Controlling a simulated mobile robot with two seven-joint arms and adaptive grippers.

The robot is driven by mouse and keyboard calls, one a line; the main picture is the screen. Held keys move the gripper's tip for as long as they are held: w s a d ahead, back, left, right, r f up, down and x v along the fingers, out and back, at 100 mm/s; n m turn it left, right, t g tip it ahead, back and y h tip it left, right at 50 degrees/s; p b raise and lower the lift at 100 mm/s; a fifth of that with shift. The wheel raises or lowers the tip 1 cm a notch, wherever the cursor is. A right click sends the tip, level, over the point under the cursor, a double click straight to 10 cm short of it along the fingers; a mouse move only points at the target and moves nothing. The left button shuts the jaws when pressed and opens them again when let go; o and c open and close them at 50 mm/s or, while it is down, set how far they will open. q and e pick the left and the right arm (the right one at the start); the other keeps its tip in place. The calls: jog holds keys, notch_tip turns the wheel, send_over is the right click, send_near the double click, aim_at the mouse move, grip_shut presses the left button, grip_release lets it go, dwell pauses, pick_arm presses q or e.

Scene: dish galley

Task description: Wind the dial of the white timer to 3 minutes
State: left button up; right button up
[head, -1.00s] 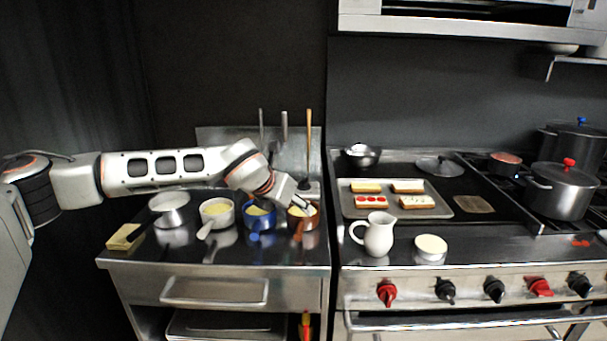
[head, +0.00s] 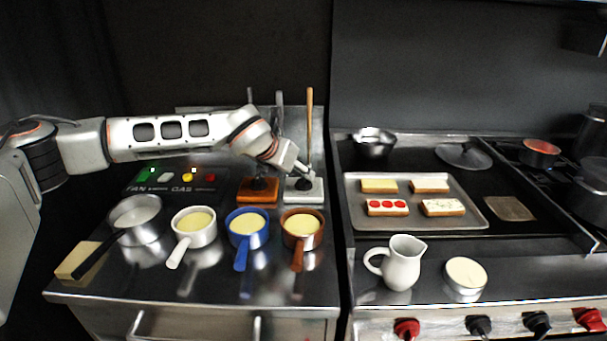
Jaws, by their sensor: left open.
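A white box (head: 313,195), which looks like the white timer, stands at the back right of the left steel counter. Its dark dial (head: 303,184) shows on the front, too small to read a setting. My left gripper (head: 303,172) reaches in from the left and is open. Its fingertips are close above and in front of the white box; I cannot tell whether they touch the dial. A similar orange box (head: 250,197) with a dark dial stands just left of it. My right gripper is not in view.
A steel pan (head: 138,215), white pan (head: 192,235), blue pan (head: 247,235) and brown pan (head: 302,240) stand in a row before the boxes. Upright utensils (head: 309,120) stand behind. A lit button panel (head: 172,178) is at left. A white jug (head: 402,265) stands right.

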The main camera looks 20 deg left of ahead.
aim_at(304, 181)
pick_arm(q)
jog(key=x, duration=0.6)
jog(key=c, duration=1.1)
